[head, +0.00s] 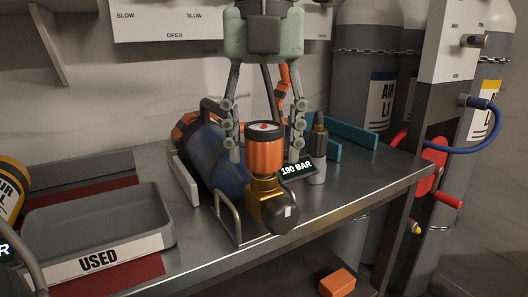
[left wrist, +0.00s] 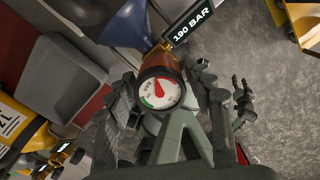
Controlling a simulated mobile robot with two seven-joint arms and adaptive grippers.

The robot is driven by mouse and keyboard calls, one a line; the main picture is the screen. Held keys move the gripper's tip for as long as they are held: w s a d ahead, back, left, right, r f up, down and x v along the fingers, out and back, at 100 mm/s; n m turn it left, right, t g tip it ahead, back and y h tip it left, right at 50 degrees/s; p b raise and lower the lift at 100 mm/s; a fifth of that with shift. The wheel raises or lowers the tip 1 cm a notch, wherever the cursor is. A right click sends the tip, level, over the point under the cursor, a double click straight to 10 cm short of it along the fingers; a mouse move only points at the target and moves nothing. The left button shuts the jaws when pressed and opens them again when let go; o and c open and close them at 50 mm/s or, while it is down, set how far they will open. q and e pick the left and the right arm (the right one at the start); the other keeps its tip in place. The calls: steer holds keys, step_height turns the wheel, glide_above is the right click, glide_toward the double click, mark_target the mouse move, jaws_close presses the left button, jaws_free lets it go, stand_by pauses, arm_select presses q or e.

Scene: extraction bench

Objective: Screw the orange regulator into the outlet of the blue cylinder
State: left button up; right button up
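The blue cylinder (head: 217,160) lies on the bench with its brass valve (head: 265,193) and black knob (head: 283,213) toward me. The orange regulator (head: 265,151) stands upright on top of the valve and looks to be at its outlet; the thread is hidden. Its gauge (left wrist: 160,93) faces the left wrist camera. My left gripper (head: 265,155) points down from above, one finger on each side of the regulator, with visible gaps, so it looks open. What seems to be my right gripper (left wrist: 243,101) shows small in the left wrist view, fingers apart, away from the regulator.
A grey tray marked USED (head: 100,228) stands at the left. A 190 BAR sign (head: 296,168) and a small grey bottle (head: 318,158) are close to the right finger. A metal rail (head: 228,215) stands beside the valve. Tall chained cylinders (head: 365,85) stand behind the bench.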

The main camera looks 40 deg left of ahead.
arm_select(q)
steer(key=c, duration=0.9)
steer(key=shift+r+m+p, duration=0.1)
steer(key=shift+m+p, duration=0.25)
steer(key=shift+m, duration=0.35)
steer(key=m+p, duration=0.1)
steer(key=m, duration=0.3)
steer(key=m+p, duration=0.2)
steer(key=m, duration=0.4)
steer(key=m+p, duration=0.1)
steer(key=m, duration=0.3)
steer(key=m+p, duration=0.1)
steer(key=m, duration=0.3)
steer(key=m+p, duration=0.1)
steer(key=m, duration=0.3)
steer(key=m+p, duration=0.1)
steer(key=m, duration=0.3)
steer(key=shift+f, duration=0.2)
